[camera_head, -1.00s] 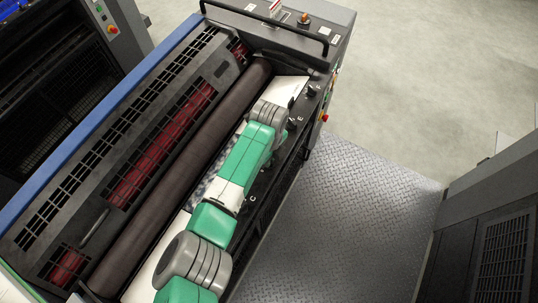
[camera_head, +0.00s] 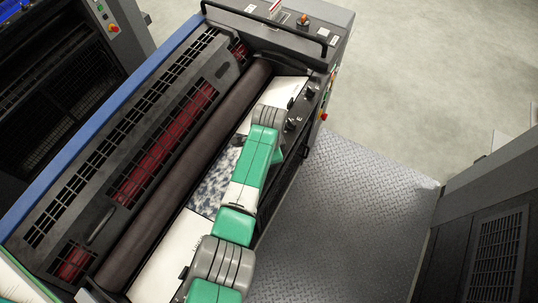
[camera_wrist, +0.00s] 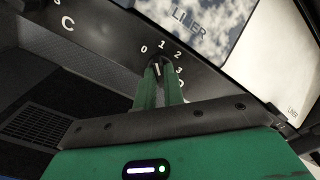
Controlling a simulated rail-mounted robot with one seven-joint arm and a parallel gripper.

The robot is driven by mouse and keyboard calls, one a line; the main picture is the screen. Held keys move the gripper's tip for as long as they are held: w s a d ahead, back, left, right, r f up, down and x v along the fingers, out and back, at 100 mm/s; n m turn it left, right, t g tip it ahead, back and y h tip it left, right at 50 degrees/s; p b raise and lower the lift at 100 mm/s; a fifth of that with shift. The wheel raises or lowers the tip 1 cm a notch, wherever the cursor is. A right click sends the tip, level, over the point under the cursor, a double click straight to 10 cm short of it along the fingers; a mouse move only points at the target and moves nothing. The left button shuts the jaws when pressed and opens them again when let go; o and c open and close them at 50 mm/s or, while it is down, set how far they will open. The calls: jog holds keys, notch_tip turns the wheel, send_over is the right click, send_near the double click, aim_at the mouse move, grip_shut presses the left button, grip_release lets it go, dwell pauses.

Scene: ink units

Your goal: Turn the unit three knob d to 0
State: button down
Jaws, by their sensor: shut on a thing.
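In the wrist view, my gripper (camera_wrist: 158,82) has its two green fingers closed around a small dark knob (camera_wrist: 157,68). The numbers 0, 1, 2 and 3 curve around the knob on the black panel (camera_wrist: 105,48). A short light mark shows on the knob between the fingertips; its exact heading is hard to tell. A letter partly hidden by the right finger looks like D. A letter C is on the panel to the left. In the head view, my arm covers the gripper and this knob.
More dark knobs (camera_head: 291,124) sit farther along the panel in the head view. A long dark roller (camera_head: 185,172) runs beside the white and blue-mottled plate (camera_head: 213,184). The metal walkway (camera_head: 340,215) on the right is clear.

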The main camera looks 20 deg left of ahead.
jog(key=n, duration=0.5)
jog(key=shift+r+n+p, duration=0.15)
jog(key=shift+n+p, duration=0.15)
jog(key=shift+p, duration=0.05)
jog(key=shift+n, duration=0.3)
jog(key=c, duration=1.5)
grip_release()
notch_tip(320, 180, up, 8)
jog(key=shift+f+p, duration=0.15)
jog(key=shift+p, duration=0.25)
